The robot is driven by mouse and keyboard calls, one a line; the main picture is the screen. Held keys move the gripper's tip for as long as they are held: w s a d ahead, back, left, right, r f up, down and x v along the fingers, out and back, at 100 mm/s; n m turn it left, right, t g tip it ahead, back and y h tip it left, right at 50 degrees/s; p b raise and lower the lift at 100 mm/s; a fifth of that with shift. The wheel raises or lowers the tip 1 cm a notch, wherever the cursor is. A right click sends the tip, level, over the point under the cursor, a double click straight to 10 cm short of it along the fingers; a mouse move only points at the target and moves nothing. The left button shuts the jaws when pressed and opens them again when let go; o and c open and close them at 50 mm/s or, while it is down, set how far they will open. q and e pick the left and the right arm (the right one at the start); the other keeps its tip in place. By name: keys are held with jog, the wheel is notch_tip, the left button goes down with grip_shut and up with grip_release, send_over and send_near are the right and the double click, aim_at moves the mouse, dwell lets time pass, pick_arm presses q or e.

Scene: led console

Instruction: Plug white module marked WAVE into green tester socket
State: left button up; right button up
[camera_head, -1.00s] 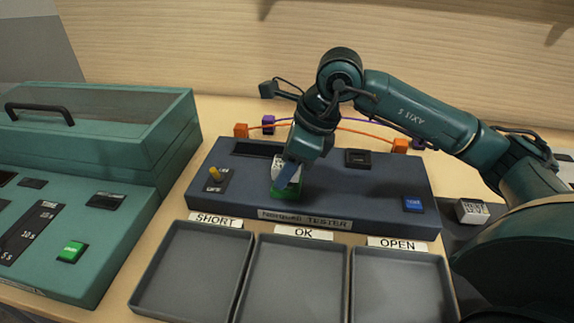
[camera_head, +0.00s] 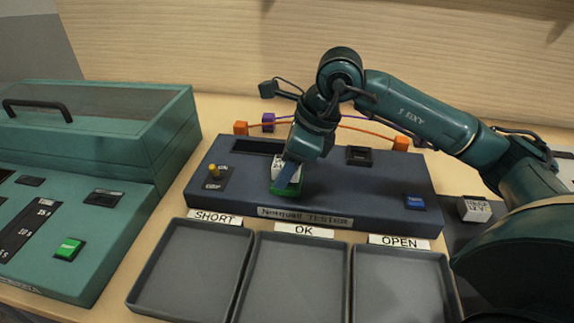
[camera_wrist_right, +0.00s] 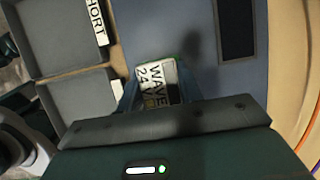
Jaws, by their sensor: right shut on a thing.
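The white module marked WAVE (camera_wrist_right: 158,80) shows between the fingers of my right gripper in the right wrist view, with "WAVE 24V" lettering readable. In the head view the white module (camera_head: 287,170) is at the green tester socket (camera_head: 286,190), partly hidden by a finger. My right gripper (camera_head: 285,178) is shut on it, pointing down at the socket. The module sits over or in the socket; I cannot tell how deep. A sliver of green shows beside the module in the wrist view. My left gripper is not in view.
The dark blue tester (camera_head: 340,198) has a yellow toggle (camera_head: 214,171) and a blue button (camera_head: 415,202). Grey trays labelled SHORT (camera_head: 190,275), OK (camera_head: 290,285) and OPEN (camera_head: 400,285) stand in front. Another white module (camera_head: 474,209) lies at right. A teal console (camera_head: 100,210) stands left.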

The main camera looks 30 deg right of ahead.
jog(key=shift+s+f+b, duration=0.3)
jog(key=shift+f+b, duration=0.6)
jog(key=shift+b, duration=0.1)
dwell(0.8)
jog(key=o, duration=1.1)
jog(key=shift+f, duration=0.1)
jog(key=shift+c, duration=0.2)
jog(key=shift+a, duration=0.1)
jog(key=shift+c, duration=1)
jog(key=shift+w+r+p, duration=0.1)
jog(key=shift+r+p, duration=0.45)
jog(key=shift+r, duration=0.2)
jog(key=shift+c, duration=0.2)
jog(key=shift+o, duration=0.3)
jog(key=shift+r, duration=0.2)
jog(key=o, duration=0.5)
jog(key=shift+r+p, duration=0.3)
jog(key=shift+r, duration=0.05)
jog(key=shift+c, duration=0.2)
jog(key=shift+w+r+p, duration=0.2)
jog(key=shift+r+p, duration=1.35)
jog(key=shift+r, duration=0.95)
